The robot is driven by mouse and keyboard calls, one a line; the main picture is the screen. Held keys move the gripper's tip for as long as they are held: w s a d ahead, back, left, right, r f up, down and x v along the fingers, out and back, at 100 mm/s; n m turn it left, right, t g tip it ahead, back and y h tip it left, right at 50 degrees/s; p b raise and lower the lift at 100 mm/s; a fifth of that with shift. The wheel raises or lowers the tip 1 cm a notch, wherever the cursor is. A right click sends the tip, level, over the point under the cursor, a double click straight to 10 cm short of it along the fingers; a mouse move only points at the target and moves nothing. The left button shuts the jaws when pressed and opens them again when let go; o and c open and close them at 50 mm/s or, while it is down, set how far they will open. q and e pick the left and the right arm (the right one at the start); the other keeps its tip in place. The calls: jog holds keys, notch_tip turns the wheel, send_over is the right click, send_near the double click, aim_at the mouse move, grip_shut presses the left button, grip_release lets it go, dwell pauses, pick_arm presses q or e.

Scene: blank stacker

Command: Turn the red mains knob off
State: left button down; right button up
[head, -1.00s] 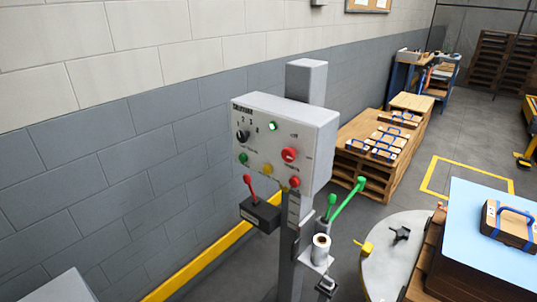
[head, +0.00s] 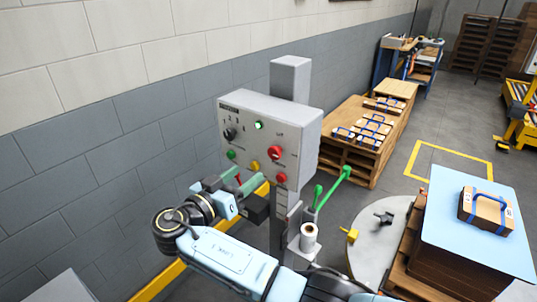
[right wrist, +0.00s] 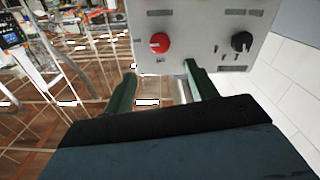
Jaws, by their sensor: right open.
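The red mains knob (head: 275,153) is on the right side of the front of a grey control box (head: 309,137). It has a pale pointer mark; its exact setting is too small to read. In the right wrist view the red knob (right wrist: 159,43) shows just beyond the fingertips, with a black knob (right wrist: 241,42) to its right. My right gripper (head: 241,180) is open and empty, in front of the box's lower edge, below and left of the red knob. Its two green fingers (right wrist: 160,76) are spread apart and not touching the knob. My left gripper is out of view.
Near the red knob are a red button (head: 281,177), a yellow button (head: 254,166), a green button (head: 232,154) and a lit green lamp (head: 258,125). Green levers (head: 333,187) stand to the right.

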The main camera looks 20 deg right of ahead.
aim_at(273, 154)
jog(key=p+x, duration=0.2)
jog(key=x, duration=0.8)
jog(key=shift+w+d, duration=0.25)
jog(key=shift+d, duration=0.05)
jog(key=c, duration=1)
